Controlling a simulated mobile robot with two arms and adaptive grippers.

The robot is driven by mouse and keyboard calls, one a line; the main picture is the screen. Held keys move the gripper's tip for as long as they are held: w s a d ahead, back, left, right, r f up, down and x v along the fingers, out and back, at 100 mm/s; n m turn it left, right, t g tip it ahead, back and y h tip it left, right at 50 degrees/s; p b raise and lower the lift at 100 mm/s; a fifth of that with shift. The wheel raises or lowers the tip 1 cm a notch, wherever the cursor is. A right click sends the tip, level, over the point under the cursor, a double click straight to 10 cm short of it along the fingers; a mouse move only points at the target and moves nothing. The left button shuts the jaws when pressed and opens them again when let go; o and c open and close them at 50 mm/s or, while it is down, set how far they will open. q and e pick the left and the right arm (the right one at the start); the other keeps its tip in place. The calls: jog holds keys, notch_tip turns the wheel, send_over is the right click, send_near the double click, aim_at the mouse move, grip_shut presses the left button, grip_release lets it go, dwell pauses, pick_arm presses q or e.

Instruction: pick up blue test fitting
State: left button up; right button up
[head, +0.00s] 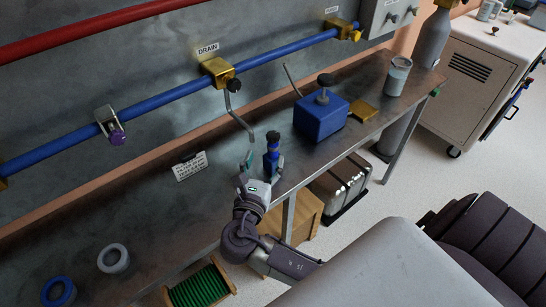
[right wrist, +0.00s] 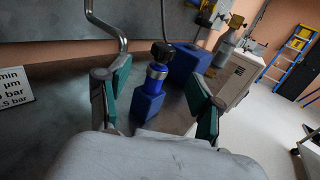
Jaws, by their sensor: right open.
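The blue test fitting (head: 271,161) is a small upright blue block with a collar and a black knob on top. It stands on the grey metal bench near its front edge. It also shows in the right wrist view (right wrist: 149,100), between and beyond the two teal-padded fingers. My right gripper (head: 262,170) is open and close in front of the fitting, its fingers spread to either side. I see no grip on the fitting. The lower part of the fitting is partly hidden by the gripper in the head view. My left gripper is not in view.
A larger blue block (head: 320,120) with a black knob stands behind to the right. A bent grey pipe (head: 240,120) hangs from the drain valve (head: 218,72) close behind the fitting. A printed card (head: 190,166) lies left. A grey can (head: 398,77) stands at the bench's far end.

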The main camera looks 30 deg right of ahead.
aim_at(272, 142)
jog(key=x, duration=0.2)
jog(key=shift+w+d, duration=0.25)
jog(key=shift+d, duration=0.05)
jog(key=shift+w+d+r, duration=0.15)
jog(key=shift+w+d, duration=0.15)
jog(key=shift+d, duration=0.1)
jog(key=p+x, duration=0.1)
jog(key=x, duration=0.2)
jog(key=shift+w+d, duration=0.2)
jog(key=shift+d, duration=0.15)
jog(key=shift+w+d, duration=0.2)
grip_shut()
